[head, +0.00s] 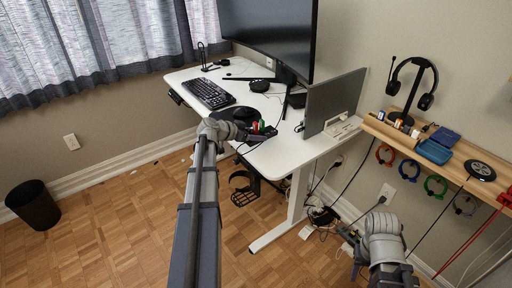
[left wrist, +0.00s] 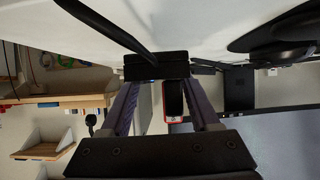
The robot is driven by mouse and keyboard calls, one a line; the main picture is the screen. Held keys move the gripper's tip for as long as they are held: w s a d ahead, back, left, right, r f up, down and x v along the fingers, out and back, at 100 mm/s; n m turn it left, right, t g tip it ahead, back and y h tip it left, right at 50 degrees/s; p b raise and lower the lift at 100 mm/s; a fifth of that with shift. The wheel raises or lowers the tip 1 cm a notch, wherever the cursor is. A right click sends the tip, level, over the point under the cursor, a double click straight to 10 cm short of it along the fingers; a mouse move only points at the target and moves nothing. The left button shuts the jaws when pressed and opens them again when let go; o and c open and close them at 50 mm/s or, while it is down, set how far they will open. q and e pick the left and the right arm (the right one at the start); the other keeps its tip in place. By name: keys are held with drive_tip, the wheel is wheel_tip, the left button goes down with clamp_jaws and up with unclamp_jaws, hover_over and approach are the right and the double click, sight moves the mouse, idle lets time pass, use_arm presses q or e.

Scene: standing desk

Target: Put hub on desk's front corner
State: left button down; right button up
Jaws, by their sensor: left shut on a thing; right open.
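The hub (left wrist: 155,66) is a small black box with a thick black cable running from it. My left gripper (head: 266,131) is shut on it; the two fingers flank it in the left wrist view. In the head view this gripper is over the front part of the white desk (head: 292,150), near its front edge, and the hub is hard to make out there. The desk surface lies close to the hub in the left wrist view; I cannot tell whether they touch. My right gripper (head: 351,243) is open, low at the bottom right, away from the desk.
A keyboard (head: 208,93), a large monitor (head: 270,35) and a grey screen (head: 334,101) stand on the desk. A wooden shelf (head: 450,160) with a headphone stand is at the right. Cables hang below it. The desk's front right part is mostly bare.

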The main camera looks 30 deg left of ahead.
sight(256, 147)
use_arm(q)
drive_tip(key=shift+f+b, duration=1.9)
drive_tip(key=shift+b, duration=0.05)
drive_tip(key=shift+r, duration=0.15)
drive_tip(key=shift+c, duration=0.6)
unclamp_jaws()
